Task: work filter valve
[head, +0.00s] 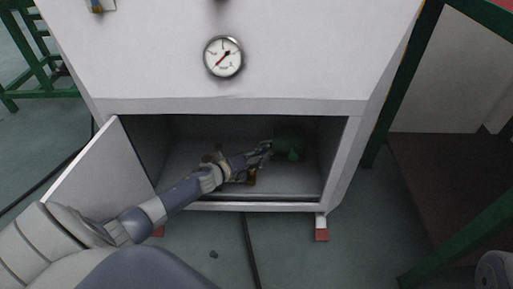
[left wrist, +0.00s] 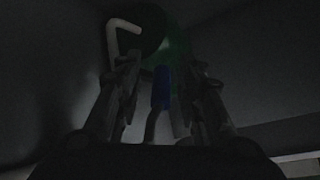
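The green filter body (head: 288,145) sits inside the open lower compartment of the white cabinet, toward its right side. My left arm reaches into the compartment. My left gripper (head: 262,153) is at the left side of the green body. In the dark left wrist view, the two fingers of my left gripper (left wrist: 162,88) stand apart. A blue valve handle (left wrist: 161,88) shows between them, with gaps on both sides. The green body (left wrist: 177,48) is dim behind it. My right gripper is not in view.
The cabinet door (head: 103,176) stands open at the left. The compartment's bottom edge (head: 262,206) runs under my arm. A round gauge (head: 223,57) is on the panel above. A pale bent rod (left wrist: 121,32) is near the left finger in the left wrist view.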

